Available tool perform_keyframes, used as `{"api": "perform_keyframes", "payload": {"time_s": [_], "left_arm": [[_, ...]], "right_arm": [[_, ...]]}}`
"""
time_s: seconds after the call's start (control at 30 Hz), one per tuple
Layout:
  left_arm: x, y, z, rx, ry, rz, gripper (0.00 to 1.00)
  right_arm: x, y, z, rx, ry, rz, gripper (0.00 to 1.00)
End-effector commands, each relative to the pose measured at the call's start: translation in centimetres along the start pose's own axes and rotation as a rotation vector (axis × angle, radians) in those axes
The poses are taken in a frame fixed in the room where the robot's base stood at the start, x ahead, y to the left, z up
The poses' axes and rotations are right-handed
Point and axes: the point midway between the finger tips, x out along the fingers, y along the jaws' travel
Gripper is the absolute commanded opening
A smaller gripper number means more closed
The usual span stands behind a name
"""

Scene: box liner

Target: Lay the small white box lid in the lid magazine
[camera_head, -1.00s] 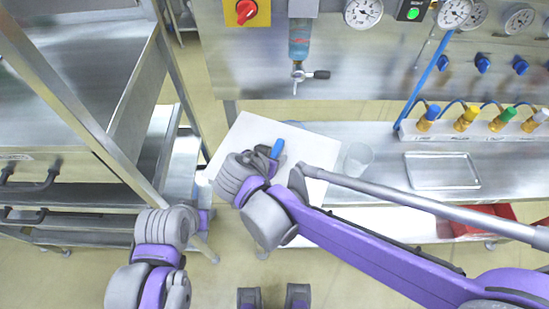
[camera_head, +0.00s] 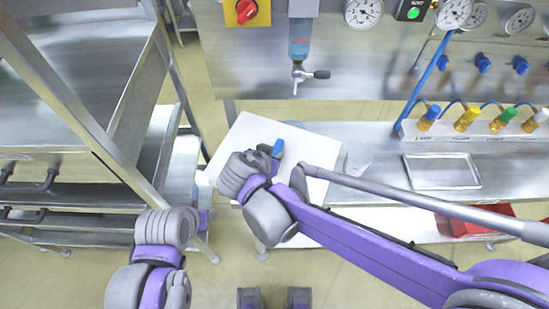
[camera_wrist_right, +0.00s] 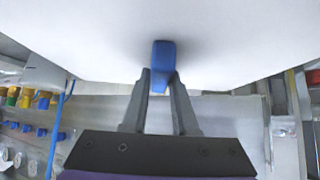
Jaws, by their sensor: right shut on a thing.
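The white box lid (camera_head: 240,138) is a flat white panel with a blue handle (camera_head: 278,147). My right gripper (camera_head: 272,152) is shut on that handle, and its arm covers part of the lid. In the right wrist view the blue handle (camera_wrist_right: 162,62) sits between the two grey fingers, and the lid's white face (camera_wrist_right: 90,35) fills the top. I cannot make out the lid magazine. My left arm shows at the lower left, but its gripper fingers do not show.
A steel rack (camera_head: 130,165) stands at left. A red bin (camera_head: 485,222) is below the bench.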

Motion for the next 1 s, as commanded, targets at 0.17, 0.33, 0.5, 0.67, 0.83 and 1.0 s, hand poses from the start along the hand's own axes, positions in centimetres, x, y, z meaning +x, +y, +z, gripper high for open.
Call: {"api": "perform_keyframes", "payload": {"time_s": [0.17, 0.33, 0.5, 0.67, 0.83, 1.0], "left_arm": [[0.0, 0.0, 0.0, 0.000, 0.000, 0.000, 0.50], [-0.2, 0.0, -0.2, 0.000, 0.002, 0.000, 0.50], [-0.6, 0.0, -0.6, 0.000, 0.005, 0.000, 0.50], [-1.0, 0.0, -1.0, 0.000, 0.009, 0.000, 0.50], [-1.2, 0.0, -1.2, 0.000, 0.011, 0.000, 0.50], [-1.2, 0.0, -1.3, 0.000, 0.011, 0.000, 0.50]], "right_arm": [[-0.1, 0.0, -0.1, 0.000, 0.001, 0.000, 0.00], [-0.8, 0.0, -0.8, 0.000, 0.001, 0.000, 0.00], [-2.8, 0.0, -2.8, -0.001, 0.001, -0.001, 0.00], [-5.1, 0.0, -5.2, 0.000, 0.001, 0.000, 0.00], [-6.7, 0.0, -6.7, 0.000, 0.001, 0.000, 0.00], [-7.1, 0.0, -7.1, 0.000, 0.000, 0.000, 0.00]]}}
